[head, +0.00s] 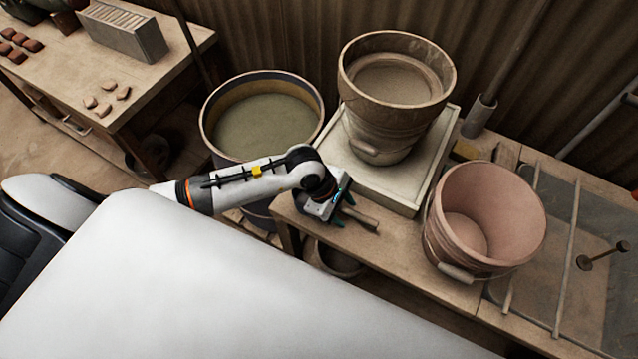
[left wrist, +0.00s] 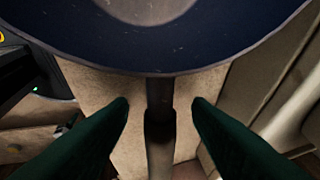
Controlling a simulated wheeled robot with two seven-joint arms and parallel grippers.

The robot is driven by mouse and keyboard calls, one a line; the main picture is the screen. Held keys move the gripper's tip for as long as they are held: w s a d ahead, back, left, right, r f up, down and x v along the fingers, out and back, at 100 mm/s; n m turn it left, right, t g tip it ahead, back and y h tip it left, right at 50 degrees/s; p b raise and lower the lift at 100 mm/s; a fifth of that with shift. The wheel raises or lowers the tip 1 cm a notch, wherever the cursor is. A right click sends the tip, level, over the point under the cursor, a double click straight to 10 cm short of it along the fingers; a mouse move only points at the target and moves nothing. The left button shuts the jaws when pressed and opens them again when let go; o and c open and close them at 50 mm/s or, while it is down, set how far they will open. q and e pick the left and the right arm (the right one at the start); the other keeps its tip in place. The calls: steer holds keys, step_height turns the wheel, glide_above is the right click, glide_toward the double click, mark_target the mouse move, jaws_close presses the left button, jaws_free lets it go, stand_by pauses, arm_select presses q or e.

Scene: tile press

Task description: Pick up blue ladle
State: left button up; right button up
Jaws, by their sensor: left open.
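The blue ladle shows in the left wrist view as a large dark blue round bowl (left wrist: 240,50) with a paler disc inside. A dark handle (left wrist: 160,130) runs down from the bowl. My left gripper (left wrist: 160,103) is open, with one dark green finger on each side of the handle and gaps between. In the head view my left gripper (head: 344,208) is low over the wooden bench, left of the pink bucket. A short brownish handle-like piece (head: 362,219) shows beside its fingers; the ladle's bowl is not clear there. My right gripper is not in view.
A brown bucket (head: 391,135) stands on a pale square tray (head: 345,160) just behind my gripper. A pink bucket (head: 505,215) stands to the right. A large tub (head: 265,125) of greenish liquid is behind my arm. A side table (head: 150,80) is at the left.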

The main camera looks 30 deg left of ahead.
mark_target(343, 207)
arm_select(q)
jaws_close()
step_height(343, 207, up, 10)
steer(key=shift+r+b, duration=0.1)
steer(key=shift+b, duration=0.55)
